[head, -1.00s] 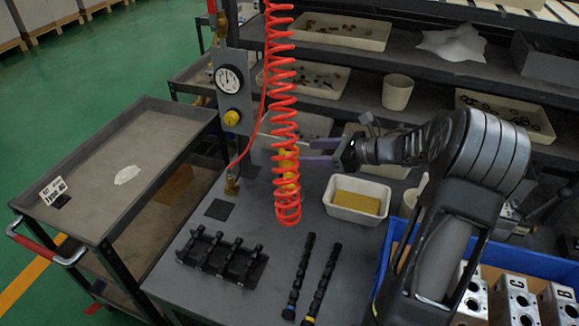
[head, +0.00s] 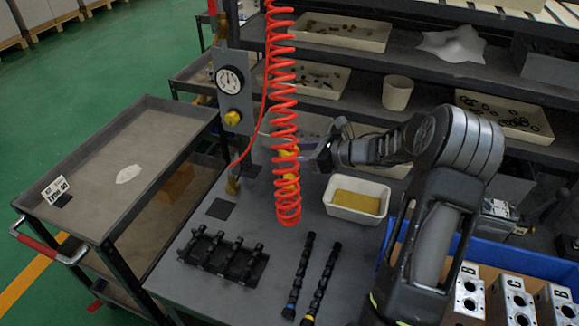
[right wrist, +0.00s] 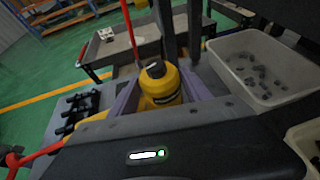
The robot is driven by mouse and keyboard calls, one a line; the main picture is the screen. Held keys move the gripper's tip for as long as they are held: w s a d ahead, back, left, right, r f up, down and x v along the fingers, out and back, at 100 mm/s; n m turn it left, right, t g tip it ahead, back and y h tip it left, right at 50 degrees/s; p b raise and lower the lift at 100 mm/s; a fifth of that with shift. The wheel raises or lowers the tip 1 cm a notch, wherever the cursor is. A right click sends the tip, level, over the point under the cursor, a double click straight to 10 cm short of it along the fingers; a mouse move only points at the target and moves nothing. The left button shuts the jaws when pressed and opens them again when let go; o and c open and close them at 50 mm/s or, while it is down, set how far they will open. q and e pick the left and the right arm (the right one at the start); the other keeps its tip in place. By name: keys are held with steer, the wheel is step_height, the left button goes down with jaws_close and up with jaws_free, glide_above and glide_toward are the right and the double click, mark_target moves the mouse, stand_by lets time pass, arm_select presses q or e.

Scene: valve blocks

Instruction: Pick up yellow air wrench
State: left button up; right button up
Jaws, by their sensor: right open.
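The yellow air wrench (head: 288,184) hangs upright behind the loops of the red coiled hose, which hide much of it in the head view. In the right wrist view the wrench (right wrist: 160,84) shows as a yellow body with a black top. My right gripper (head: 305,160) comes in from the right at the wrench. Its jaws are open, with one purple-grey finger on each side of the yellow body in the right wrist view. I cannot tell whether either finger touches it. My left gripper is not in view.
The red coiled hose (head: 285,120) hangs over the grey bench (head: 215,290). A white bin with yellow contents (head: 334,209), a black rack (head: 222,257) and two dark camshaft-like rods (head: 319,282) stand or lie nearby. A gauge panel (head: 236,100) rises behind.

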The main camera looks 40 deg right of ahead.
steer(key=shift+x, duration=0.8)
jaws_close()
steer(key=shift+r, duration=0.15)
stand_by(0.5)
